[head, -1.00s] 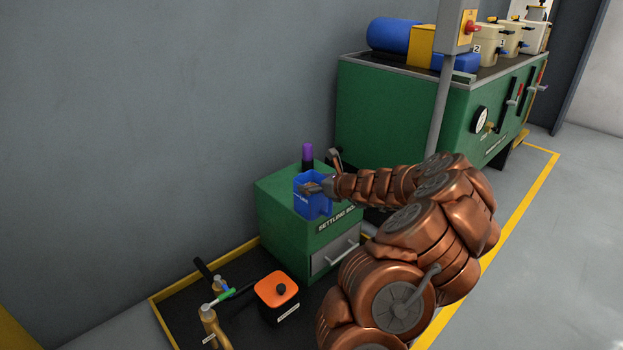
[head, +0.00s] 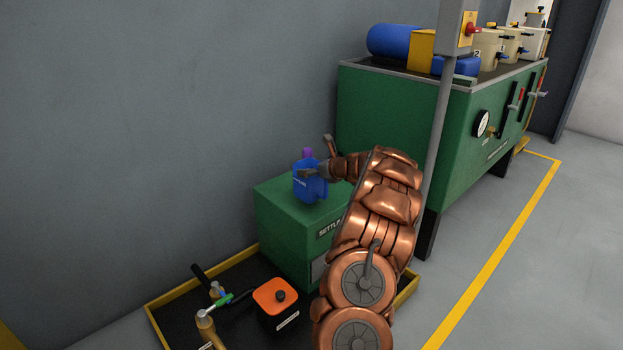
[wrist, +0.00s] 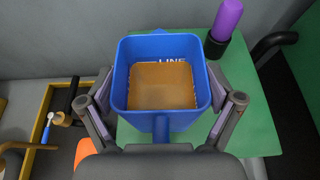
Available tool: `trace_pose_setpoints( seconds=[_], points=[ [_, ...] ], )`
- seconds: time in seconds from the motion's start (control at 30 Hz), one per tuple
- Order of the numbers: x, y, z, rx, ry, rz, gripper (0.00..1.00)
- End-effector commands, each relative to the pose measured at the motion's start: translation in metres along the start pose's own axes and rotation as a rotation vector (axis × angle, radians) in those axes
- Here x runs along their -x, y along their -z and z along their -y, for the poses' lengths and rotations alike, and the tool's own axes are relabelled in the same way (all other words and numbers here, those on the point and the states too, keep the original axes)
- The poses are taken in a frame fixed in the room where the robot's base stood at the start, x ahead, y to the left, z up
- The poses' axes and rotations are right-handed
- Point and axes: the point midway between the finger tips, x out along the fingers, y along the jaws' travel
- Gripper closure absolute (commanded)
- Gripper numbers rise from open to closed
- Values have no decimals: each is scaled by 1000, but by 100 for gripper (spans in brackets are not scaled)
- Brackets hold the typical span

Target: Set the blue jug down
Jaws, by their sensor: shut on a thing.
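The blue jug (head: 309,186) is in my gripper (head: 320,171), over the green settling box (head: 290,238) in the head view. In the wrist view, the jug (wrist: 127,72) is seen from above, roughly level, with brown liquid inside and a "LINE" mark on its far inner wall. The two fingers of my gripper (wrist: 160,108) are shut on it from left and right. The jug's underside is hidden, so I cannot tell whether it touches the box top. Bare green box top (wrist: 245,110) shows to its right.
A purple-topped bottle (wrist: 229,20) stands on the box close behind the jug, mostly hidden in the head view. A tray (head: 190,290) with an orange-topped container (head: 276,296) lies at lower left. A grey post (head: 438,130) and large green tank (head: 400,120) are right.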

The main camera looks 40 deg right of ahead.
Motion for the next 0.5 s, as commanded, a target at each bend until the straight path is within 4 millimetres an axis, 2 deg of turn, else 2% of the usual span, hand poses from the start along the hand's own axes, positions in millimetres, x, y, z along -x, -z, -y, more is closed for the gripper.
trace_pose_setpoints(
  seconds=[0.27,0.5],
  points=[
    [-9,-4,8,2,0,4,79],
    [-18,18,7,1,-1,3,79]
  ],
)
